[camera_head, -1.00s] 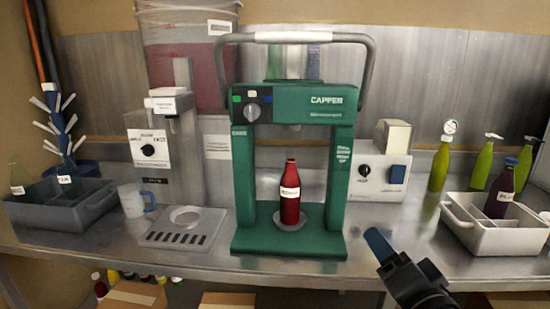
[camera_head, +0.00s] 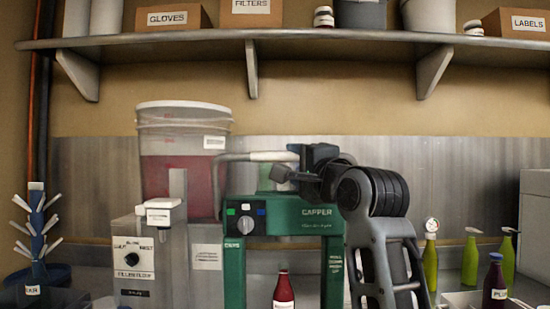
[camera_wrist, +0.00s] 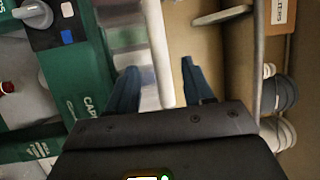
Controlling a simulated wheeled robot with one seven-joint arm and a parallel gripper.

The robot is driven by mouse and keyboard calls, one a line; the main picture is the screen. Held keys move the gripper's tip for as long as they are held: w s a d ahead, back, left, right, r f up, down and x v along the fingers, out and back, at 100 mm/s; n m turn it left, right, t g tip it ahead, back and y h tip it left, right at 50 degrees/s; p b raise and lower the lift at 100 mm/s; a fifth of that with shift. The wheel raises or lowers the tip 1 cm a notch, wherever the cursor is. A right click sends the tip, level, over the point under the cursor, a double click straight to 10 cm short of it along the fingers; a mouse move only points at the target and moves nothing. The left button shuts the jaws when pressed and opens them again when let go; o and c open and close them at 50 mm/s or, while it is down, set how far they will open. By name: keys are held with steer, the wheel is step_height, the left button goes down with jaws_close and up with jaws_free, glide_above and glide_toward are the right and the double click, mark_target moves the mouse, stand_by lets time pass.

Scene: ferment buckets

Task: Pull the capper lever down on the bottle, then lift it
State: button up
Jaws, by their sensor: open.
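The green capper (camera_head: 312,228) stands on the bench, its lever raised, with a pale grip bar (camera_head: 268,156) across the top. A red bottle (camera_head: 284,288) stands under the capper head; its lower part is cut off by the picture edge. My gripper (camera_wrist: 158,70) is open at the lever, with one blue finger on each side of the pale lever grip (camera_wrist: 157,40) in the wrist view. The grip looks to lie between the fingers, with gaps on both sides. In the head view my wrist hides the lever's right part.
A bucket of red liquid (camera_head: 183,185) and a filler machine (camera_head: 140,262) stand left of the capper. A shelf (camera_head: 180,44) with boxes runs above. Green bottles (camera_head: 470,260) and a dark bottle (camera_head: 495,283) stand to the right.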

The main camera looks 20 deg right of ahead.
mark_target(285, 159)
steer(key=p+x, duration=0.1)
steer(key=x, duration=0.6)
steer(key=shift+w, duration=0.15)
steer(key=shift+c, duration=0.3)
jaws_close()
steer(key=shift+f, duration=0.1)
